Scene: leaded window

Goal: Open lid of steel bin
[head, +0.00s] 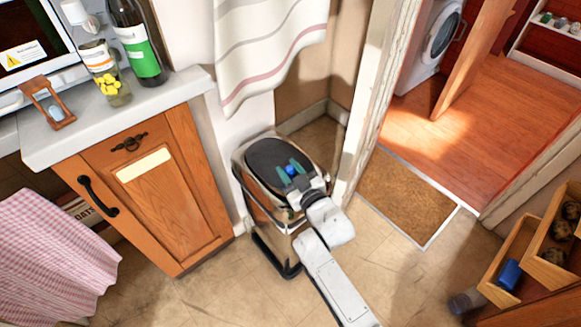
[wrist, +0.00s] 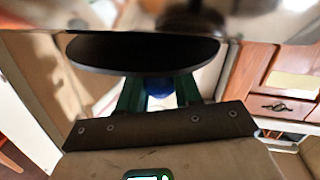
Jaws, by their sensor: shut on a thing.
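The steel bin (head: 267,213) stands on the floor beside the wooden cabinet in the head view. Its dark oval lid (head: 265,154) covers the top and looks down. My gripper (head: 290,168) is over the right side of the lid, its green fingers shut on a small blue round piece (head: 291,170). In the wrist view, the blue piece (wrist: 160,88) sits between the green fingers, with the dark lid (wrist: 140,53) just beyond. I cannot tell whether the blue piece is fixed to the lid. My wrist hides part of the bin's front.
A wooden cabinet (head: 150,190) stands left of the bin, with bottles and an hourglass on its counter (head: 180,85). A striped cloth (head: 265,50) hangs behind the bin. A white door frame (head: 365,100) is close on the right. Wooden crates (head: 510,255) stand at lower right.

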